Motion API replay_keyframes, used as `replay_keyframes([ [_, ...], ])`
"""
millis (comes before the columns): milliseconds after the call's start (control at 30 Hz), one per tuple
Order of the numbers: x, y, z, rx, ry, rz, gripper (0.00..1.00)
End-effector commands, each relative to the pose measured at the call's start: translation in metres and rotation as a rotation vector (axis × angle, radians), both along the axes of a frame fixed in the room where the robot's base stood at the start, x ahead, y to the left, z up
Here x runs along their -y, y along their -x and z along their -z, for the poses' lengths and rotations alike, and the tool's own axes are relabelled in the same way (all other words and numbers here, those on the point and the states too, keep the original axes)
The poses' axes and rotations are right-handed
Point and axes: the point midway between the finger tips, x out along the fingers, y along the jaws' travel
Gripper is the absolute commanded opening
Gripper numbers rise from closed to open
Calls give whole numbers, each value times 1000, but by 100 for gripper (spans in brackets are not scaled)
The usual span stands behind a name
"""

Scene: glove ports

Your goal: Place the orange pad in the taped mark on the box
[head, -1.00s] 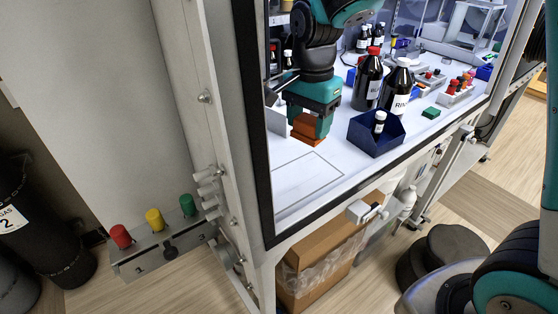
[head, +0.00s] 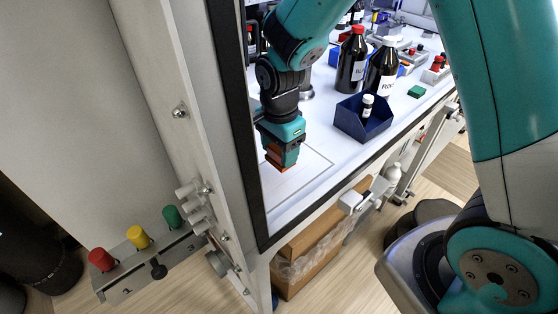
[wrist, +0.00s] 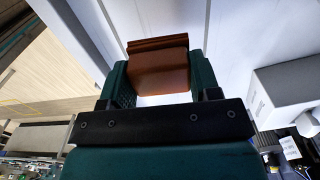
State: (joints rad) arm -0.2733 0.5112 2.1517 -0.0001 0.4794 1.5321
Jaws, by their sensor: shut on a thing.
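The orange pad (head: 275,158) is a small orange-brown block between the fingers of my gripper (head: 282,153). In the wrist view, the teal fingers of my gripper (wrist: 160,76) are closed on both sides of the pad (wrist: 160,62). A thin dark rectangular outline (head: 333,164) marks the white work surface inside the cabinet. In the head view my gripper and the pad appear over its left part, and they hide some of it. I cannot tell whether the pad touches the surface.
A blue bin (head: 351,122) with a small white-capped bottle (head: 367,106) stands right of the outline. Dark bottles with red cap (head: 352,62) and white cap (head: 383,70) stand behind it. The dark front frame (head: 243,150) is close left of my gripper.

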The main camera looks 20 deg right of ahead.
Motion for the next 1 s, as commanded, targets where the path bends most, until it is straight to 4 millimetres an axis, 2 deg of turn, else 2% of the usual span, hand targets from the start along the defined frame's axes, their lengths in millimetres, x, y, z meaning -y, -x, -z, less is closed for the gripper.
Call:
replay_keyframes([
  [367,-1,0,43,-2,1,-2,34],
  [767,-1,0,50,1,0,-2,34],
  [800,-1,0,49,2,-1,-2,64],
  [833,-1,0,49,2,-1,-2,70],
  [900,-1,0,49,2,-1,-2,82],
  [1000,-1,0,49,2,-1,-2,82],
])
